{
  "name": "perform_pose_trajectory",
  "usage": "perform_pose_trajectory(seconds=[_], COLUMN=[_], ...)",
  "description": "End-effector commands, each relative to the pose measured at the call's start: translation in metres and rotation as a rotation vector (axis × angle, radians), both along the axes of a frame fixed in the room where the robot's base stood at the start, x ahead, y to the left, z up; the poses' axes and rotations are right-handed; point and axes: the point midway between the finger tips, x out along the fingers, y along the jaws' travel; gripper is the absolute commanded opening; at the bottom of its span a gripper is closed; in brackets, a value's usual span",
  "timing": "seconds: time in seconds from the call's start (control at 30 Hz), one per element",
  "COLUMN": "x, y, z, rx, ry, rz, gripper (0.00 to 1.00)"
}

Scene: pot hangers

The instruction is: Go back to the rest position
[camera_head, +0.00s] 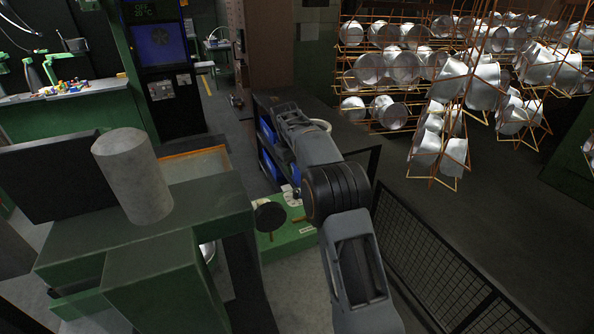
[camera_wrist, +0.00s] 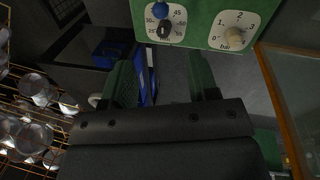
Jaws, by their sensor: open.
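My gripper (camera_wrist: 162,72) shows in the wrist view with two green fingers spread wide apart and nothing between them. Beyond the fingertips is a green control panel (camera_wrist: 190,10) with a dial with a black knob (camera_wrist: 165,30) marked in numbers and a pressure dial (camera_wrist: 235,35) marked "bar". The fingers appear apart from both dials. In the head view my grey arm (camera_head: 325,185) reaches up and forward from the lower right. My gripper cannot be made out clearly there. A green panel or machine part (camera_head: 290,240) lies beside the arm.
A black mesh fence (camera_head: 430,255) runs to the right of my arm. Orange racks (camera_head: 470,85) hung with silvery pots stand at the back right. A green machine with a grey cylinder (camera_head: 133,175) stands at left. Blue bins (camera_head: 268,130) sit on a shelf behind the arm.

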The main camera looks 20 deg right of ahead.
Motion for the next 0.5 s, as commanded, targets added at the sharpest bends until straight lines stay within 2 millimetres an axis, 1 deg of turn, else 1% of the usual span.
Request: perform_pose_trajectory(seconds=[0.37, 0.4, 0.47, 0.5], x=[0.002, 0.004, -0.001, -0.007], y=[0.0, 0.001, 0.003, 0.005], z=[0.001, -0.002, -0.022, -0.034], rx=[0.001, 0.009, 0.022, 0.029], ry=[-0.015, -0.031, -0.012, 0.003], rz=[-0.017, -0.029, -0.049, -0.063], gripper=[0.54, 0.54, 0.54, 0.54])
